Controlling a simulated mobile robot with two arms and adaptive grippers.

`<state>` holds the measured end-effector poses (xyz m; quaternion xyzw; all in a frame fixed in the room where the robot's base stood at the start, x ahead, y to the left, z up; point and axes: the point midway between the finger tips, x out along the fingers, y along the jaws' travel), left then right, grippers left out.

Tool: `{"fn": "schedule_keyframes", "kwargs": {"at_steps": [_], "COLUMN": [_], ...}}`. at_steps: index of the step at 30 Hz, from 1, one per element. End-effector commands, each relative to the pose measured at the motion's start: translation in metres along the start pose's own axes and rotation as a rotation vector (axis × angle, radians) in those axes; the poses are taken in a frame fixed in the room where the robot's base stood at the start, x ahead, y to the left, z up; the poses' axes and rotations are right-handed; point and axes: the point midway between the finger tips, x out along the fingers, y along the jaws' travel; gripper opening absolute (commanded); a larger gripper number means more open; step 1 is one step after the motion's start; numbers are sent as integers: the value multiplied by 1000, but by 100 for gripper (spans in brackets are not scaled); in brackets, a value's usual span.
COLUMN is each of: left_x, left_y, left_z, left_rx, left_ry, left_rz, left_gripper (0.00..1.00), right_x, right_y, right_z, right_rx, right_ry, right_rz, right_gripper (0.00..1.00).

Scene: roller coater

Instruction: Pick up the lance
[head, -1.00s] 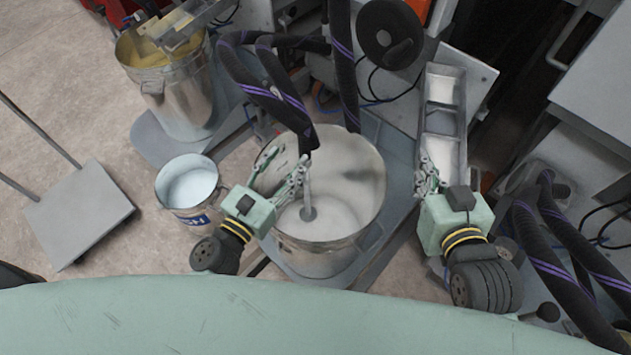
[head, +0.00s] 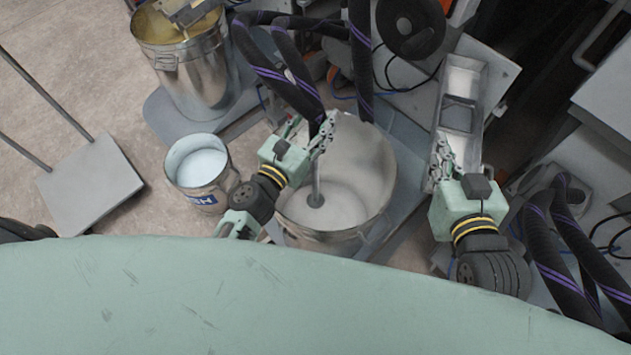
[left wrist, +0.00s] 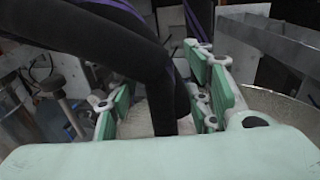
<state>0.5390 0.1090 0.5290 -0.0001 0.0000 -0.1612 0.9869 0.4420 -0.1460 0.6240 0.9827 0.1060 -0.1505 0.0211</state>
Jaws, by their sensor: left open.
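The lance (head: 317,182) is a grey metal tube standing in the large steel pail (head: 365,165), with its round foot inside the pail. A thick black hose with purple stripes (head: 290,90) runs to its top. My left gripper (head: 325,135) is at the top of the lance, over the pail. In the left wrist view, the green fingers of my left gripper (left wrist: 160,105) are open, with the dark hose end (left wrist: 165,95) passing across and between them. Contact cannot be told. My right gripper (head: 441,152) is by the grey tray, right of the pail; its jaw opening is unclear.
A small white bucket (head: 199,172) stands left of the large pail. A drum with yellowish contents (head: 190,75) stands behind it. A long grey tray (head: 462,85) lies behind the right gripper. A grey platform cart (head: 90,185) is on the floor at left.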

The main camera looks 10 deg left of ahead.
Motion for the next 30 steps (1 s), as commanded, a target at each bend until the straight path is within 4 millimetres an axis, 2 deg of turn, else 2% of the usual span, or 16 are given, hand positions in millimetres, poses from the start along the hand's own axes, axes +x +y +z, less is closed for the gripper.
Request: {"fn": "schedule_keyframes", "kwargs": {"at_steps": [4,19,30], "left_x": [0,-1,0], "left_y": [0,0,0], "left_z": [0,0,2], "left_rx": [0,0,0], "left_ry": [0,0,-3], "left_rz": [0,0,0], "left_gripper": [45,1,0], "right_x": [0,0,0], "right_y": [0,0,0], "right_z": [0,0,0], "right_rx": [0,0,0], "right_ry": [0,0,0], "right_rz": [0,0,0], "right_gripper": [0,0,0]}}
